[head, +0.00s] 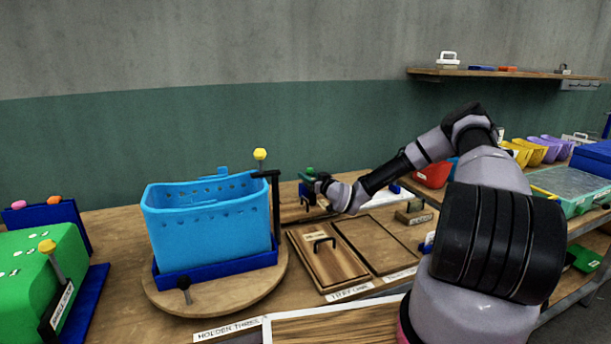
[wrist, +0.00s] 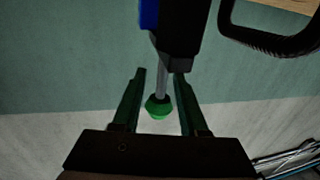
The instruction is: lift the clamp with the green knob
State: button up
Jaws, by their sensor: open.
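The green knob (wrist: 158,107) sits on the end of a grey rod (wrist: 162,72) in the wrist view. The rod comes out of a black clamp block with a blue part (wrist: 149,14) beside it. My gripper (wrist: 160,74) is open, with one finger on each side of the knob and rod. I see gaps on both sides, so the fingers look apart from it. In the head view the green knob (head: 310,171) shows at the back of the table, at the tip of my gripper (head: 318,184). My gripper partly hides the clamp below the knob.
A blue basket (head: 205,225) with a yellow-knobbed clamp (head: 260,155) stands left on a round wooden board (head: 165,300). A green box (head: 40,270) is at far left. Wooden boards (head: 335,262) lie in front. A black loop handle (wrist: 270,42) is close by in the wrist view.

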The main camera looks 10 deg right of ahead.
jog(key=shift+x, duration=0.9)
grip_shut()
